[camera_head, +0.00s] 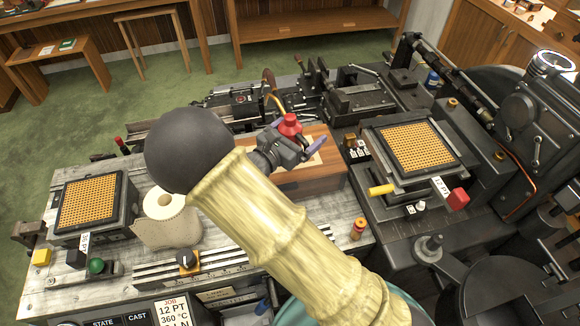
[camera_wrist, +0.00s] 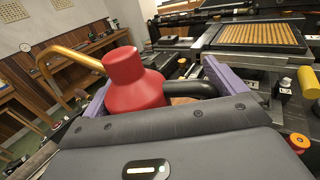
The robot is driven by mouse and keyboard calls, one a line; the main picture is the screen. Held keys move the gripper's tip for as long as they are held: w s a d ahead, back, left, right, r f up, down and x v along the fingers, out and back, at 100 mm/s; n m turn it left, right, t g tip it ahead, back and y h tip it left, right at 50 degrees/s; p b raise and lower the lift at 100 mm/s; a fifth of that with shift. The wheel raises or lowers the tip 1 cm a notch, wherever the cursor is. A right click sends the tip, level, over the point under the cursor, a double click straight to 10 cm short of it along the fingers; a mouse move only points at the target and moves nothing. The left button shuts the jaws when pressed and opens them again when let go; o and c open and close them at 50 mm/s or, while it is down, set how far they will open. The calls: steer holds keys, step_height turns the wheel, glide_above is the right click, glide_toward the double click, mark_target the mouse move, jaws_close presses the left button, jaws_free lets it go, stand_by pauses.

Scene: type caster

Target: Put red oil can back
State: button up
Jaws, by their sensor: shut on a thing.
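The red oil can (camera_head: 290,124) is at my gripper (camera_head: 292,143), above or on the wooden box (camera_head: 325,175) in the middle of the bench. In the wrist view the red oil can (camera_wrist: 135,82) stands upright between the purple finger pads of my gripper (camera_wrist: 155,90). Its brass spout (camera_wrist: 72,54) points left and its dark handle (camera_wrist: 192,89) points right. My gripper is shut on the can. The can's base is hidden by the gripper body in the wrist view and by my gripper in the head view, so I cannot tell whether it touches the box.
A paper roll (camera_head: 164,207) and a brass-coloured grid plate (camera_head: 88,203) are on the left of the bench. The casting machine with another grid plate (camera_head: 418,147) stands on the right. Dark machine parts (camera_head: 350,95) lie behind the box.

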steer(key=shift+f+p, duration=0.7)
steer(key=shift+f, duration=2.2)
steer(key=shift+f, duration=0.1)
steer(key=shift+f+p, duration=0.5)
steer(key=shift+f, duration=1.5)
steer(key=shift+f, duration=0.15)
steer(key=o, duration=0.7)
